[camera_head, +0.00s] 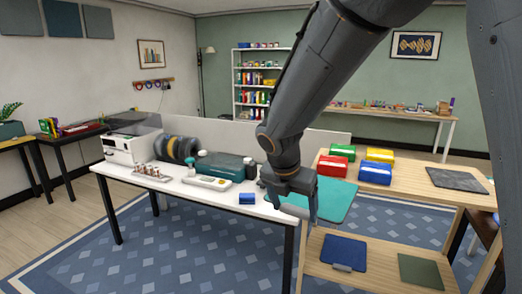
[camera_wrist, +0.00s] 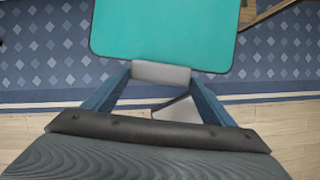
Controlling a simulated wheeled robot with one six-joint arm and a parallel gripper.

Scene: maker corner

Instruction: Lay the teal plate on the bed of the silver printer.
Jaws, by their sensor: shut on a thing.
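The teal plate (camera_head: 338,200) is a flat sheet with rounded corners, held out in the air beside the wooden shelf unit. My gripper (camera_head: 306,204) is shut on its near edge. In the wrist view, the plate (camera_wrist: 165,30) extends away beyond my fingers, and a grey tab (camera_wrist: 160,73) on its near edge sits between the fingertips. The plate's near left part is hidden behind my gripper in the head view.
The wooden unit (camera_head: 405,185) at right holds coloured boxes, a dark slab (camera_head: 458,180) and lower plates. Patterned rug lies between.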

